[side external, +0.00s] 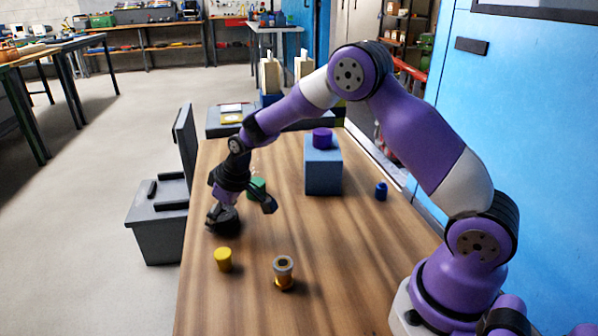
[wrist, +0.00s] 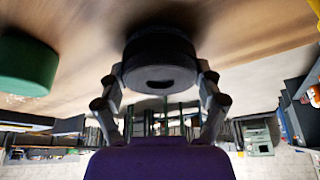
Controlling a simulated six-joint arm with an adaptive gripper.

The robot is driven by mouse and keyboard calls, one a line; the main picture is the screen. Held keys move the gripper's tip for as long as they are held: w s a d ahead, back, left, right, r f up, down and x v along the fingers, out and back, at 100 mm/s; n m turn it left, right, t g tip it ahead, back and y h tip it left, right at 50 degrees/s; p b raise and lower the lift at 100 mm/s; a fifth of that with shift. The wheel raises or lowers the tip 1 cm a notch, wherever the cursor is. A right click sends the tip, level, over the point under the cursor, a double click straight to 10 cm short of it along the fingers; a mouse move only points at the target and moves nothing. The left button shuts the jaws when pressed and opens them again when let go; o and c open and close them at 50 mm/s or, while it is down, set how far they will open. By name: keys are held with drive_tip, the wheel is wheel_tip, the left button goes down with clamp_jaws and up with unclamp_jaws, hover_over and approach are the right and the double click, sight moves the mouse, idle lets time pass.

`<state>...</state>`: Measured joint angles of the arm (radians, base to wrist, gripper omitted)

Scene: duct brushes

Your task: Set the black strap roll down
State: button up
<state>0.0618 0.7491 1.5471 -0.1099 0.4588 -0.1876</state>
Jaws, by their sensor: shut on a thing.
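The black strap roll (side external: 224,222) is at the left part of the wooden table, close to its left edge. In the wrist view the roll (wrist: 160,62) sits between my two fingers, its round side facing the camera, with a dark shadow on the wood beside it. My gripper (side external: 226,208) points down and is shut on the roll. In the wrist view my gripper (wrist: 160,78) has a fingertip against each side of it. The roll is at or just above the tabletop; I cannot tell if it touches.
A green roll (side external: 257,187) stands close behind my gripper. A yellow roll (side external: 223,261) and a grey-and-gold roll (side external: 283,270) stand in front. A blue block (side external: 323,175) carries a purple roll (side external: 322,139). A small blue roll (side external: 381,191) stands right. The table's middle is clear.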

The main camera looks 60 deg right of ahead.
drive_tip(key=o, duration=1.1)
drive_tip(key=shift+r, duration=0.3)
drive_tip(key=a+v, duration=0.1)
drive_tip(key=v, duration=1)
drive_tip(key=s+r, duration=0.2)
drive_tip(key=s, duration=0.5)
drive_tip(key=s+r+m, duration=0.1)
drive_tip(key=s+r, duration=0.1)
drive_tip(key=s, duration=0.4)
drive_tip(key=s+r+m+t, duration=0.1)
drive_tip(key=s+r, duration=0.1)
drive_tip(key=s, duration=0.5)
drive_tip(key=shift+s+h, duration=0.3)
drive_tip(key=shift+h, duration=0.1)
